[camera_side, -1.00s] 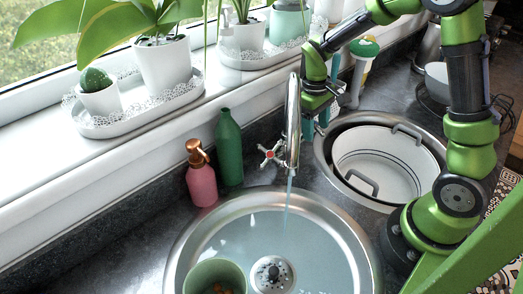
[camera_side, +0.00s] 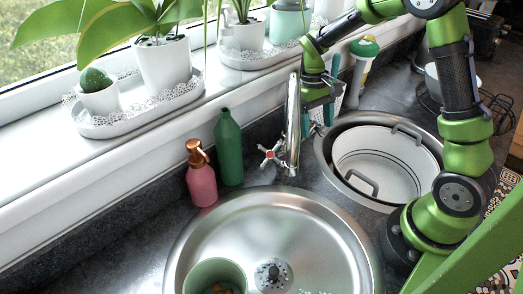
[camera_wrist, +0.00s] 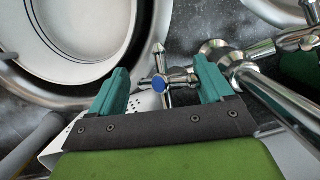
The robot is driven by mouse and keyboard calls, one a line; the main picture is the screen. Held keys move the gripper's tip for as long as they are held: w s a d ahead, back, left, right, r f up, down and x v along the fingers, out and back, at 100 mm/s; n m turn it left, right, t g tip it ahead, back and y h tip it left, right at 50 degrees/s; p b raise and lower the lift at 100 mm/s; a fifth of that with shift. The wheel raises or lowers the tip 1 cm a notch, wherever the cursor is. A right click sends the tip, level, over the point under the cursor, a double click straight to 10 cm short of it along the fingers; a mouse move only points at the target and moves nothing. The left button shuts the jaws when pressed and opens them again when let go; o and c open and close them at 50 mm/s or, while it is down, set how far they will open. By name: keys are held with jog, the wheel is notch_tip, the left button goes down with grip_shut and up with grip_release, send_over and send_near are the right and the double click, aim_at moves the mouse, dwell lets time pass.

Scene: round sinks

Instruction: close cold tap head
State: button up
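The chrome tap (camera_side: 292,120) stands behind the round steel sink (camera_side: 355,250), and no water runs from its spout. Its red-marked tap head (camera_side: 270,153) faces left. The blue-marked cold tap head (camera_wrist: 161,83), a chrome cross handle, shows in the wrist view. In the side view it is mostly hidden behind the tap and my gripper (camera_side: 318,119). The teal fingers of my gripper (camera_wrist: 161,68) are open, one on each side of the cold tap head. I see gaps between the fingers and the handle's centre; contact at the handle's arms is unclear.
A pink bottle (camera_side: 201,182) and a green bottle (camera_side: 229,150) stand left of the tap. A green bowl (camera_side: 215,268) sits in the sink. A second round basin (camera_side: 322,148) holds a white tub (camera_side: 385,160). Potted plants line the windowsill.

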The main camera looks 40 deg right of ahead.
jog(key=shift+a, duration=0.1)
jog(key=s+v, duration=0.1)
jog(key=v, duration=1)
jog(key=shift+s+r, duration=0.25)
jog(key=shift+r, duration=0.35)
jog(key=shift+a, duration=0.15)
jog(key=s+a+r+m+t, duration=0.1)
jog(key=s+a+r+t, duration=0.1)
jog(key=s+a+t, duration=0.3)
jog(key=s+a+r+m+t+y, duration=0.1)
jog(key=s+a+r+t, duration=0.1)
jog(key=s+a+t, duration=0.2)
jog(key=shift+s+a+r+t, duration=0.4)
jog(key=shift+s+a, duration=0.55)
jog(key=shift+s, duration=1.3)
